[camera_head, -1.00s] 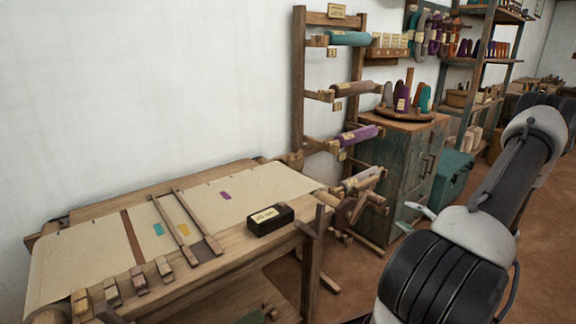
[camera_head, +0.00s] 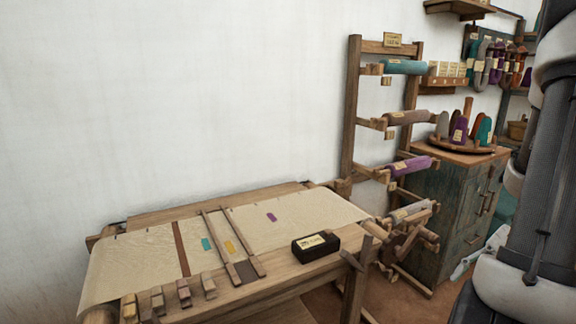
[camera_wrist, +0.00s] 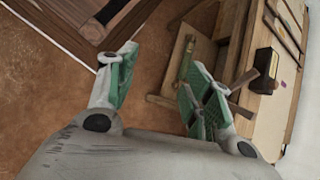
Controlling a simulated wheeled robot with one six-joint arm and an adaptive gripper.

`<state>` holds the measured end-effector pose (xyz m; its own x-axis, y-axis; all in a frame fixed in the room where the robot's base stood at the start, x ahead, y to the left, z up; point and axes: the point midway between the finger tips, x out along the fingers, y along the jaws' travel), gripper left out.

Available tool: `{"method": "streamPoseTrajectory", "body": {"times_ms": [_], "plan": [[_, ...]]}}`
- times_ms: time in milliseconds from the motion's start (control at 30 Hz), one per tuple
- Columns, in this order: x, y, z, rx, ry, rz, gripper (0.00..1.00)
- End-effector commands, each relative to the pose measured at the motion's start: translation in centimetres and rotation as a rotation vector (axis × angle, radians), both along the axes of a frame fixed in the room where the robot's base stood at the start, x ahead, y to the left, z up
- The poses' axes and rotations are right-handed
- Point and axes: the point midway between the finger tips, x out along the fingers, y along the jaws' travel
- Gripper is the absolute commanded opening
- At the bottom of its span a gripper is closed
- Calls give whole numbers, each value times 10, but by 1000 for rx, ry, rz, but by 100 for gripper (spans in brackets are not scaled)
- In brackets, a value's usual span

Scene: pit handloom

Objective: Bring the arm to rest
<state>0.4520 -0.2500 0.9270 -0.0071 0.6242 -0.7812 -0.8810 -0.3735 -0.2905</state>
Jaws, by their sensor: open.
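My gripper (camera_wrist: 160,88) shows in the wrist view with its two green-padded fingers spread apart. Nothing is between them. Behind the fingers lie the brown floor and the wooden side of the loom. In the head view my arm stands along the right edge. The gripper's fingertips cannot be made out clearly there.
The loom table (camera_head: 290,274) with cream cloth (camera_head: 140,262) fills the lower left. A dark labelled block (camera_head: 316,246) sits on its edge. A roller rack (camera_head: 350,110) and a blue-green cabinet (camera_head: 445,210) stand behind at the right. Brown floor (camera_wrist: 50,110) is open beside the loom.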

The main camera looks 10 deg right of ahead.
Motion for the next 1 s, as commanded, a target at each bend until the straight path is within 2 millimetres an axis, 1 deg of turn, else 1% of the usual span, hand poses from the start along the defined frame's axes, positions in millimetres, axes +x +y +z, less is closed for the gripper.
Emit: {"method": "streamPoseTrajectory", "body": {"times_ms": [33,167,300,367,400,467,600,700,800,900,1000], "plan": [[-2,3,17,-84,-10,82,51],[-5,7,53,-288,-54,273,51],[-4,16,92,-489,-155,468,51],[-2,23,109,-567,-212,551,51],[-1,28,120,-615,-257,605,51],[0,37,135,-677,-328,680,51],[1,65,166,-767,-501,800,51],[4,83,184,-797,-614,852,51],[6,96,194,-806,-685,892,51],[7,101,194,-799,-698,914,51],[8,102,194,-798,-698,917,51]]}}
